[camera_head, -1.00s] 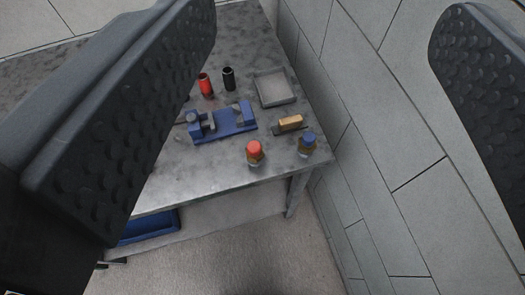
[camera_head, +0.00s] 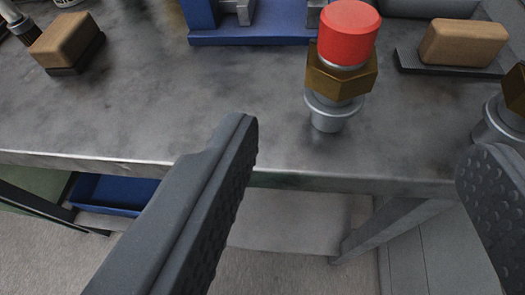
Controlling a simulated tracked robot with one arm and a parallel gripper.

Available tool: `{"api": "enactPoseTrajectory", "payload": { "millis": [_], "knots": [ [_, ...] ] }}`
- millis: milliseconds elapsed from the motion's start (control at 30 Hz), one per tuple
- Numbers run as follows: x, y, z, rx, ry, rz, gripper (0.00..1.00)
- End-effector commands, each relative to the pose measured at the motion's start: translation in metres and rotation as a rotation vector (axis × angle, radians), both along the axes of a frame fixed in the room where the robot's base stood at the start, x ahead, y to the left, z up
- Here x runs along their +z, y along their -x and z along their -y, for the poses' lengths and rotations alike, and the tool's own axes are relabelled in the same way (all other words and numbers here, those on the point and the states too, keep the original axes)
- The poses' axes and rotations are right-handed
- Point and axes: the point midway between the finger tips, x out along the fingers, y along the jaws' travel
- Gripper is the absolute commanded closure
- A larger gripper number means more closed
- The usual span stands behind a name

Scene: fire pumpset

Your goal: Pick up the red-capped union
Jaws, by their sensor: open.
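The red-capped union (camera_head: 340,68) stands upright on the grey metal table near its front edge. It has a red cap, a brass hex nut and a silver flanged base. My gripper (camera_head: 358,150) is open and empty, with one dark padded finger at lower centre-left and the other at the right edge. In the picture the union shows above the gap between the fingers. Neither finger appears to touch it.
A blue vise (camera_head: 250,27) stands behind the union. A wooden-topped brush or block (camera_head: 462,42) lies to its right, another (camera_head: 66,44) at far left. A second brass-and-silver fitting (camera_head: 508,108) is cut off at the right edge. The table's (camera_head: 160,110) left front is clear.

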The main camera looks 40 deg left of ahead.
Motion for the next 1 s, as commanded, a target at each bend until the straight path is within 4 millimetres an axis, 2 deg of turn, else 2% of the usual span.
{"api": "enactPoseTrajectory", "payload": {
  "millis": [133, 367, 700, 1000],
  "knots": [
    [-0.005, -0.005, -0.003, 0.005, -0.005, -0.004, 0.36],
    [-0.015, -0.026, -0.010, 0.005, -0.004, -0.006, 0.36],
    [-0.034, -0.067, -0.022, 0.003, -0.002, -0.004, 0.36],
    [-0.038, -0.078, -0.026, 0.003, -0.004, -0.004, 0.36]
  ]
}}
